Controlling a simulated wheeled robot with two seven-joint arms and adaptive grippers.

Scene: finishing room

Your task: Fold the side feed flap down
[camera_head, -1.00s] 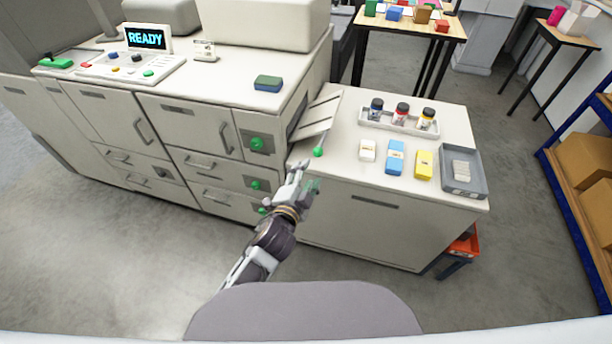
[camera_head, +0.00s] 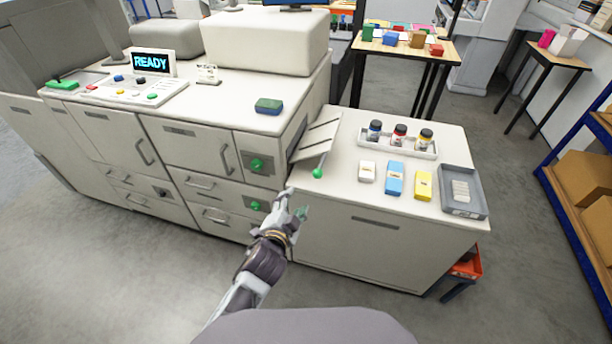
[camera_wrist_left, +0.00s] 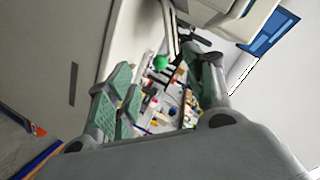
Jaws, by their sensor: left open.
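The side feed flap (camera_head: 318,138) is a pale, slatted panel on the machine's right side. It sticks out at a slant above the lower cabinet. A rod ending in a green ball knob (camera_head: 318,173) is at its near edge. The knob also shows between the fingers in the left wrist view (camera_wrist_left: 161,62), beyond the fingertips. My left gripper (camera_head: 293,204) is open and empty, below and left of the knob and apart from it, in front of the cabinet face. Its green finger pads show in the wrist view. My right gripper is out of view.
The lower cabinet (camera_head: 350,245) carries a bottle tray (camera_head: 398,146), white, blue and yellow boxes, and a grey tray (camera_head: 482,209). The machine front (camera_head: 190,150) has green knobs near my gripper. A red bin (camera_head: 468,264) stands at the right. The floor in front is clear.

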